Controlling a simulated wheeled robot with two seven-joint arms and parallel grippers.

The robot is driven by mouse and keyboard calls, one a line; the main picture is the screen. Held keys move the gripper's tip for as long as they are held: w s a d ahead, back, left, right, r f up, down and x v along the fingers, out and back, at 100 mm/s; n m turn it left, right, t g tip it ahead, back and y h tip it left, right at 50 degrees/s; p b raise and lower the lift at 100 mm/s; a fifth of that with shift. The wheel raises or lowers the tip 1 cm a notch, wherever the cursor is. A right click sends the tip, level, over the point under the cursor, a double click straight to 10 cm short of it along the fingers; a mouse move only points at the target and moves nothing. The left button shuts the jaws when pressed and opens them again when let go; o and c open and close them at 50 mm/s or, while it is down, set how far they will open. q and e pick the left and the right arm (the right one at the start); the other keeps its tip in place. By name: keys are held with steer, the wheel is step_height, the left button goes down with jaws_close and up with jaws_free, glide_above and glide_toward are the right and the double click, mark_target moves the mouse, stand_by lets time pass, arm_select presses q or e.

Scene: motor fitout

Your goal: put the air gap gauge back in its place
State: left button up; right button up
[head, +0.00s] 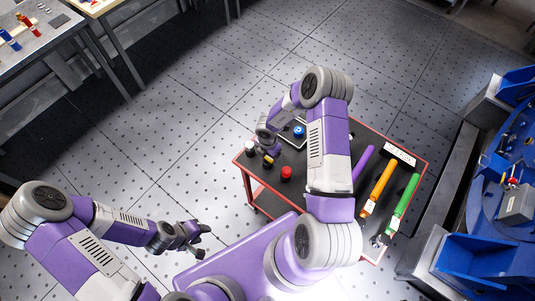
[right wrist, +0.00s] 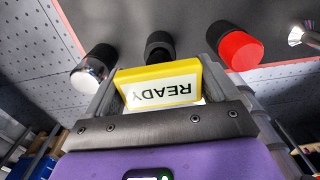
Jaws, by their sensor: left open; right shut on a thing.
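I cannot tell whether this block is the air gap gauge. Beyond it in that view stand a silver-ended cylinder (right wrist: 92,64), a black cylinder (right wrist: 160,46) and a red-capped one (right wrist: 240,50). Purple (head: 363,162), orange (head: 377,187) and green (head: 402,203) bars lie on the cart's right side. My left gripper (head: 196,234) is open and empty, away from the cart.
A tray with a blue round part (head: 299,131) lies behind my right arm, which hides the cart's middle. A white-labelled block (head: 399,153) sits at the cart's far right. A blue workstation (head: 490,185) with bins stands at right, a bench (head: 40,38) far left. Open floor lies between.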

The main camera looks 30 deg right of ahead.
steer(key=shift+f+b, duration=0.6)
steer(key=shift+f, duration=0.3)
steer(key=o, duration=1.2)
steer(key=shift+c, duration=0.2)
step_height(320, 180, up, 8)
steer(key=shift+f+p, duration=0.15)
steer(key=shift+p, duration=0.2)
